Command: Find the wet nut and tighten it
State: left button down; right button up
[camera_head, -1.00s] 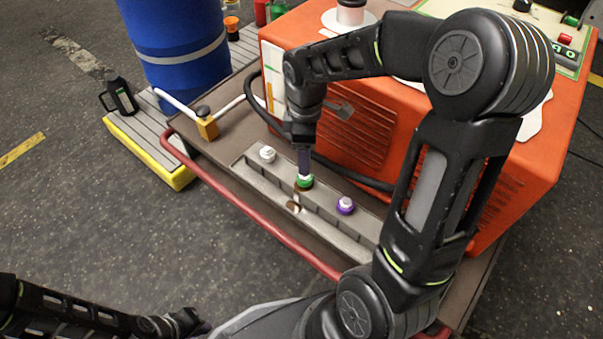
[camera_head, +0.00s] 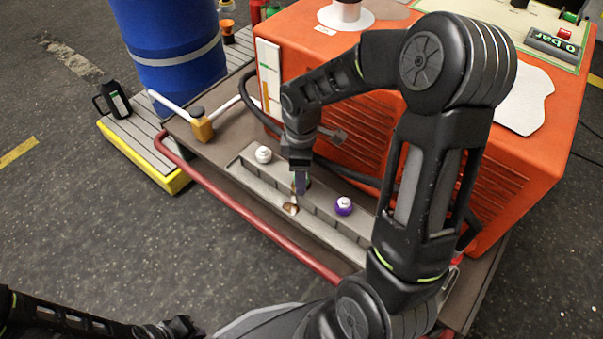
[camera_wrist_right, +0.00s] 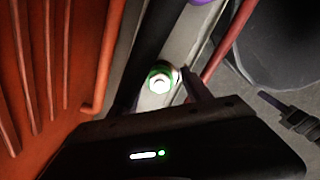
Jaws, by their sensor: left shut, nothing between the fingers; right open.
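A row of three nuts sits in a grey channel: a white one (camera_head: 263,155), a green one (camera_wrist_right: 160,80) and a purple one (camera_head: 344,206). A shiny brown wet patch (camera_head: 291,208) lies in the channel just in front of the green nut. My right gripper (camera_head: 300,186) points down over the green nut and hides most of it in the head view. In the right wrist view, the open fingers stand either side of the green nut; contact cannot be told. My left gripper (camera_head: 183,326) is shut and empty at the bottom left, away from the channel.
A red rail (camera_head: 245,215) runs along the front. A yellow valve block (camera_head: 202,128), a blue barrel (camera_head: 170,45) and a black jug (camera_head: 113,100) are at the left.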

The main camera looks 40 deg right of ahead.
jog(key=shift+c, duration=0.5)
grip_shut()
jog(key=shift+m, duration=0.5)
jog(key=m+p, duration=0.1)
jog(key=m, duration=0.3)
jog(key=shift+r+p, duration=0.1)
jog(key=shift+p, duration=0.3)
jog(key=m+p, duration=0.1)
jog(key=m, duration=0.4)
